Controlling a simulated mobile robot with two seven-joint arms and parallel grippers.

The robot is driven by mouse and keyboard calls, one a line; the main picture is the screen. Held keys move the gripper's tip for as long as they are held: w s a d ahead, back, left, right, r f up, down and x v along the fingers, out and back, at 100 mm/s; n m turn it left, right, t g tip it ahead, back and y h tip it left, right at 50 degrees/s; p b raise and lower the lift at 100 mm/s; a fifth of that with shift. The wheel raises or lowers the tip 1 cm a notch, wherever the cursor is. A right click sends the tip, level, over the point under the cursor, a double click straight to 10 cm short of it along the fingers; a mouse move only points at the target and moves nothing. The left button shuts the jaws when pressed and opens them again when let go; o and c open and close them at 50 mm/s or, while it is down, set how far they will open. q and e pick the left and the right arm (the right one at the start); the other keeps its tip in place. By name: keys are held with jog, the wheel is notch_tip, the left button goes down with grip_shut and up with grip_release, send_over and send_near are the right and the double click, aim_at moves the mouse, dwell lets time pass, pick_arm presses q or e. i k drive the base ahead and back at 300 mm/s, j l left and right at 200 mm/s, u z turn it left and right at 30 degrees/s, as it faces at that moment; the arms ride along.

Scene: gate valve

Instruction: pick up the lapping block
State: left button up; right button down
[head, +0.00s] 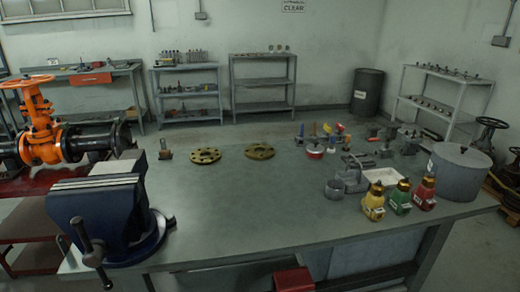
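I cannot tell for sure which thing is the lapping block. A small dark block-like item with a brownish part (166,152) sits alone on the grey workbench (250,215), right of the blue vise. Several small grey metal parts (385,134) stand at the bench's right back, too small to tell apart. Neither of my grippers shows in the head view.
A blue bench vise (100,205) stands at the left front. Two brass flanges (206,156) (259,151) lie mid-bench. Yellow (374,202), green (401,198) and red (425,194) bottles and a grey drum (460,172) stand right. The bench's front middle is clear.

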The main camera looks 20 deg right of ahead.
aim_at(165, 154)
jog(key=j+z, duration=0.1)
jog(key=z, duration=0.25)
jog(key=j+z, duration=0.1)
jog(key=z, duration=0.3)
jog(key=j+z, duration=0.1)
jog(key=z, duration=0.25)
jog(key=k+j+z, duration=0.15)
jog(key=j+z, duration=0.25)
jog(key=k+j+z, duration=0.25)
jog(key=j+z, duration=0.2)
jog(key=k+j+z, duration=0.55)
jog(key=z, duration=0.3)
jog(key=k+j+z, duration=0.15)
jog(key=z, duration=0.35)
jog(key=k+j+z, duration=0.1)
jog(key=k+z, duration=0.15)
jog(key=z, duration=0.25)
jog(key=k+z, duration=0.25)
jog(key=z, duration=0.2)
jog(key=k+j+z, duration=0.15)
jog(key=k+z, duration=0.5)
